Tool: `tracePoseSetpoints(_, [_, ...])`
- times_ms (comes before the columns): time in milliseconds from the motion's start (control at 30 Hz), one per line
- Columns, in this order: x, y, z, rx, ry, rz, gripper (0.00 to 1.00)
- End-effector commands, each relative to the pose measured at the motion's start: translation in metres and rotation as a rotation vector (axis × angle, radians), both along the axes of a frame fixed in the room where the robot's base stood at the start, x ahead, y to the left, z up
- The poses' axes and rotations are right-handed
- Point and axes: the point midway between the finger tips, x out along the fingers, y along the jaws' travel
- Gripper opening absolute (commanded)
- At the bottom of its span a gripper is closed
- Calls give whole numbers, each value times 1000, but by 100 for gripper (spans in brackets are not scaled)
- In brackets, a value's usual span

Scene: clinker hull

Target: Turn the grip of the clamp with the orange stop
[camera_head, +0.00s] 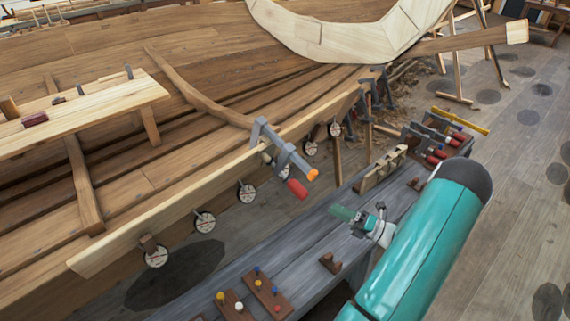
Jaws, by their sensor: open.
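The clamp (283,150) with the orange stop (313,174) is grey and sits on the edge of the pale plank along the hull. Its bar points down to the right, with the orange stop at the end. Its red grip (297,188) hangs below the bar, tilted. My gripper (352,216) is open and seems empty, to the right of and below the red grip and clear of it.
The grey bench (243,277) runs below the hull, with peg boards (266,293), a slotted wooden rack (383,169) and several red-handled clamps (436,153) on it. Round discs (247,193) hang along the plank. A gap shows floor between hull and bench.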

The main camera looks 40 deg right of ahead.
Motion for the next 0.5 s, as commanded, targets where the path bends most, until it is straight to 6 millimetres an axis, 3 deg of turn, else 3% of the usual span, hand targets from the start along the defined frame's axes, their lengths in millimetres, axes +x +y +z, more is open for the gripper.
tracePoseSetpoints(167, [0,11,11,-252,-79,-145,56])
tracePoseSetpoints(500, [-11,36,26,-916,-165,-431,56])
